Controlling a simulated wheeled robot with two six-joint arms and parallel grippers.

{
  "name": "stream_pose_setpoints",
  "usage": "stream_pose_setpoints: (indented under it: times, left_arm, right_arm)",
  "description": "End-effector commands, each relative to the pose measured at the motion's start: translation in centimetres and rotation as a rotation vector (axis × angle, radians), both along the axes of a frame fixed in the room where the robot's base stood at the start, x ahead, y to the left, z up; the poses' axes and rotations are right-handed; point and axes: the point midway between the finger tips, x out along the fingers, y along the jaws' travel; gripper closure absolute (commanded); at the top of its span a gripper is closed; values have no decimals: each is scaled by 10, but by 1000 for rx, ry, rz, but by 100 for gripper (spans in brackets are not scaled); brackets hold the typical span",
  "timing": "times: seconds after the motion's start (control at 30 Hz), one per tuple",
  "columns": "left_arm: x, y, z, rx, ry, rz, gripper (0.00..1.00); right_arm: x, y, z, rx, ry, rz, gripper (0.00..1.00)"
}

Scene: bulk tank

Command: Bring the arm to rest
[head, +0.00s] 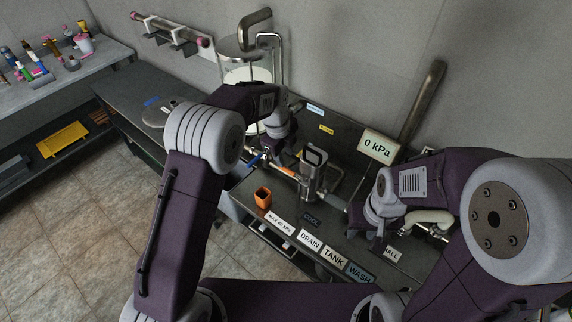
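My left arm (190,210) rises from the bottom and bends over the bench. Its wrist (280,122) points down behind the pipework, and the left gripper (284,143) is small and partly hidden there, close to an orange-and-steel pipe section (280,157). My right arm (510,220) comes in from the right, with its wrist (381,200) low over the bench's right part. The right gripper's fingertips are hidden behind or below that wrist. I cannot tell whether either gripper is open or touches the pipes.
A glass vessel (240,75) with a bent metal pipe stands behind my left forearm. A steel valve body (313,175), an orange cup (263,197) and a "0 kPa" display (378,146) are on the bench. Labels line its front edge. A cluttered shelf (75,75) stands at left.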

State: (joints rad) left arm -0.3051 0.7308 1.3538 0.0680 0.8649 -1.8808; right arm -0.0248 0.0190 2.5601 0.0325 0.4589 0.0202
Motion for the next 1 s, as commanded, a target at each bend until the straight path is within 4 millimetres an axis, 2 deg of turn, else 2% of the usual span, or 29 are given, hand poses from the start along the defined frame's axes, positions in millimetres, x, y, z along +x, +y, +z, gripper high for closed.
stream_pose_setpoints:
  times: [0.17, 0.63, 0.67, 0.77, 0.8, 0.87, 0.97, 1.0]
  left_arm:
    - [-2, 1, 12, 0, 0, 0, 64]
    - [-1, 5, 13, 0, -1, 8, 64]
    - [1, 8, 16, -3, -9, 15, 64]
    - [10, 27, 46, -19, -64, 56, 64]
    - [2, 43, 56, -17, -67, 83, 64]
    - [-20, 67, 62, -12, -52, 128, 64]
    - [-60, 98, 59, -27, -20, 321, 64]
    - [-78, 110, 55, -39, -2, 432, 64]
  right_arm:
    - [0, 0, -2, 0, 0, 0, 64]
    - [0, 0, -3, 0, 0, 0, 64]
    - [0, 0, -3, 0, 0, 0, 64]
    - [0, 0, -5, 0, 0, 0, 64]
    - [0, 0, -7, 0, 0, 0, 64]
    - [0, 0, -9, 0, 0, 0, 64]
    - [0, 0, -11, 0, 0, 0, 64]
    - [0, 0, -12, 0, 0, 0, 64]
